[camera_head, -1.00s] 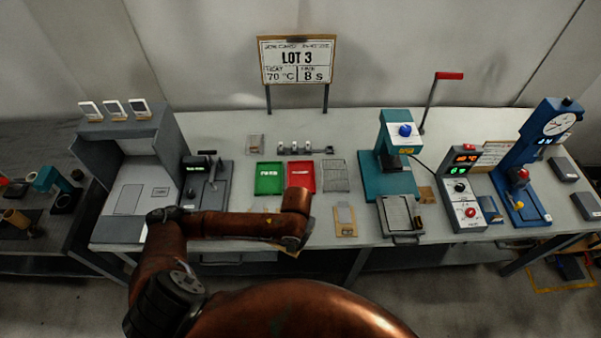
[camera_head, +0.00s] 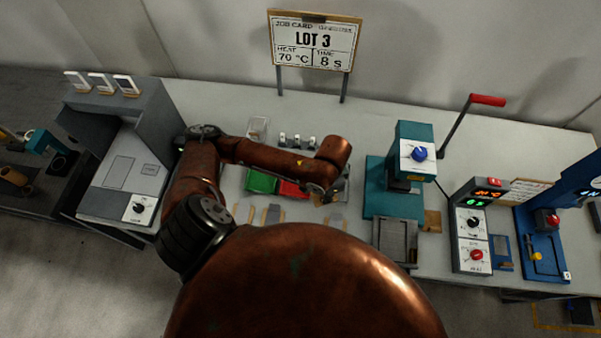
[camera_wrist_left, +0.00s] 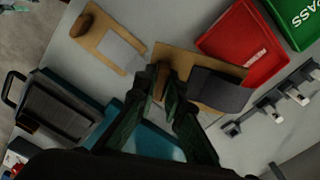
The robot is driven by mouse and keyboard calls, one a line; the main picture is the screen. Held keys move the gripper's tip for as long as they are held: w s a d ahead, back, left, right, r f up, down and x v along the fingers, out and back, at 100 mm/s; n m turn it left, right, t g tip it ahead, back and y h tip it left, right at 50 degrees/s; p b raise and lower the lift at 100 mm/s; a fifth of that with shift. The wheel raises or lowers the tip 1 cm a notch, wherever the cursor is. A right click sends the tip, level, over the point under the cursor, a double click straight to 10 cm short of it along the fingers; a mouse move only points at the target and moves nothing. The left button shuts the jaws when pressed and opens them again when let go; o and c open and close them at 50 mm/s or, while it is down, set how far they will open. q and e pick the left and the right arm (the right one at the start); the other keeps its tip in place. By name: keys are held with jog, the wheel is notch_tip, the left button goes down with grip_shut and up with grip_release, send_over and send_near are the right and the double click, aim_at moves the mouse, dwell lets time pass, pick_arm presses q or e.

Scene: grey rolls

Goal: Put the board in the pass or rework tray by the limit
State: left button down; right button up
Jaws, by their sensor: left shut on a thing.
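My left gripper (camera_wrist_left: 165,90) is shut on the brown grip of a tan board (camera_wrist_left: 185,62) with a dark grey panel. The board is just below the red tray in the left wrist view; I cannot tell whether it touches the table. In the head view my left gripper (camera_head: 325,196) is right of the red tray (camera_head: 291,189), and the arm hides much there. The green tray (camera_head: 260,182), lettered PASS in the wrist view (camera_wrist_left: 296,20), is left of the red one. The job card (camera_head: 315,45) reads LOT 3, 70 °C, 8 s. My right gripper is out of view.
A second tan piece (camera_wrist_left: 108,42) with a pale panel lies nearby. The teal press (camera_head: 405,175) stands right of my gripper, with a dark plate (camera_head: 396,240) in front. A control box (camera_head: 473,235) with lit displays stands farther right. A grey booth (camera_head: 125,165) is at left.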

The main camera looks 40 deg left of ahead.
pick_arm(q)
jog(key=r+m, duration=0.2)
jog(key=s+m, duration=0.1)
jog(key=shift+d+r+m, duration=0.35)
jog(key=shift+r+m, duration=0.05)
jog(key=shift+s+r+m, duration=0.1)
jog(key=shift+r+m, duration=0.1)
jog(key=shift+m, duration=0.3)
jog(key=shift+a, duration=0.3)
jog(key=a+f, duration=0.2)
jog(key=a, duration=0.2)
jog(key=w+a+f, duration=0.1)
jog(key=a+f, duration=0.2)
jog(key=a, duration=0.1)
jog(key=a+f, duration=0.3)
jog(key=a, duration=0.1)
jog(key=shift+w+f+b, duration=0.1)
jog(key=shift+w+b, duration=0.15)
jog(key=shift+b, duration=0.15)
jog(key=shift+a+f, duration=0.1)
jog(key=shift+f, duration=0.15)
jog(key=shift+w+a+f, duration=0.1)
jog(key=shift+a+f, duration=0.25)
jog(key=shift+f, duration=0.05)
notch_tip(320, 180, down, 3)
jog(key=shift+a+f, duration=0.15)
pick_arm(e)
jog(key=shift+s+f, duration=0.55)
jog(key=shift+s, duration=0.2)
